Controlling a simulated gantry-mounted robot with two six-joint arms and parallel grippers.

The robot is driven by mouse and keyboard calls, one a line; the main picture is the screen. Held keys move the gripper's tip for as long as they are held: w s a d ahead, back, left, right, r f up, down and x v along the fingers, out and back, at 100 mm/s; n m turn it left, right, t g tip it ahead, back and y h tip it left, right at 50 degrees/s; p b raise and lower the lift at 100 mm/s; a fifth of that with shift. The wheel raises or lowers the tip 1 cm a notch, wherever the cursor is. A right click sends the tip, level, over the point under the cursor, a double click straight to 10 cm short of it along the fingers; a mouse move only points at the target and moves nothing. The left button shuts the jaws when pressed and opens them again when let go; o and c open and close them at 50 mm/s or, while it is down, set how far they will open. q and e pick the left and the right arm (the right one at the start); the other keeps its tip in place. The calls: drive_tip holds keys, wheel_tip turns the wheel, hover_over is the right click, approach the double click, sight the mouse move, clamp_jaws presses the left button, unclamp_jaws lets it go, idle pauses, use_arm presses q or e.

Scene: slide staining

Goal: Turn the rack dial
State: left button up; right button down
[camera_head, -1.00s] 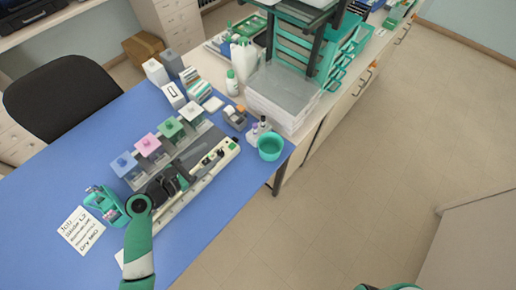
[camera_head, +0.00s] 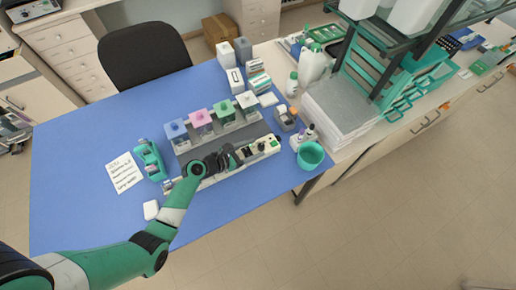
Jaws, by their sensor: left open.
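The slide-staining rack (camera_head: 222,177) is a long pale unit on the blue table, with a row of staining jars with blue, pink, green and pale lids behind it. Which knob is the rack dial I cannot tell. My left gripper (camera_head: 233,156) is over the middle of the unit, left of the knobs, with its jaws open; its tips are small and partly blend with the dark parts there. My right gripper is out of view.
A teal cup (camera_head: 310,156) stands right of the unit near the table edge. A teal holder (camera_head: 150,160) and a handwritten note (camera_head: 124,172) lie to the left. Bottles and a stack of white sheets (camera_head: 337,118) are at the back right.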

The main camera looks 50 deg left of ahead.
sight(261, 147)
use_arm(q)
drive_tip(key=shift+x, duration=1.2)
drive_tip(key=shift+r, duration=0.1)
clamp_jaws()
